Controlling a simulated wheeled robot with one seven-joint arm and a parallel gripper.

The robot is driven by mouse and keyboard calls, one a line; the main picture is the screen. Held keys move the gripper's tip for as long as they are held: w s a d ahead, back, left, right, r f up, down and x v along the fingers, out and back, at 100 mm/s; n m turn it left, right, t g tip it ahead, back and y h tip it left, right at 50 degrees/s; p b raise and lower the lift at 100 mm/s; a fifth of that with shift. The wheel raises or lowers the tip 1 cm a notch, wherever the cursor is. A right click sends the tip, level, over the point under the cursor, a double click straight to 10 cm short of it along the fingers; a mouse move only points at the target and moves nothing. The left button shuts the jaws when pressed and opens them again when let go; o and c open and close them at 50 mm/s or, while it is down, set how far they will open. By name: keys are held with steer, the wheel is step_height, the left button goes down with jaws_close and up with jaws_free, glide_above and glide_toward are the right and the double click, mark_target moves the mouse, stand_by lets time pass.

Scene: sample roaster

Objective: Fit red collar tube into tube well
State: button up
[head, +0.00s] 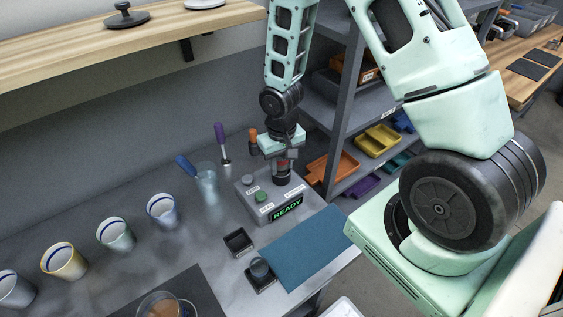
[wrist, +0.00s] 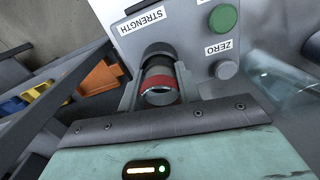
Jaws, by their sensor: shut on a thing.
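My gripper (wrist: 158,78) is shut on the red collar tube (wrist: 160,84), one finger on each side. The tube has a bright red band, a pale rim at its near end and a dark part beyond the band. Its far end points at the dark ring of the tube well (wrist: 156,49) on the grey meter box, by the STRENGTH label. The tube lines up with the well, but I cannot tell how deep it sits. In the head view my gripper (head: 282,170) is over the back right of the meter box (head: 245,204), mostly hiding the tube.
The meter box has a green button (head: 262,197), a ZERO button (head: 247,180) and a lit READY display (head: 287,208). Shelving (head: 340,110) rises close on the right. A blue mat (head: 305,245) lies in front, clear.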

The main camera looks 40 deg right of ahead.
steer(key=o, duration=1.2)
steer(key=shift+f, duration=0.1)
steer(key=shift+c, duration=0.2)
step_height(320, 180, up, 18)
steer(key=shift+f+b, duration=0.25)
steer(key=shift+b, duration=0.1)
steer(key=shift+a, duration=0.1)
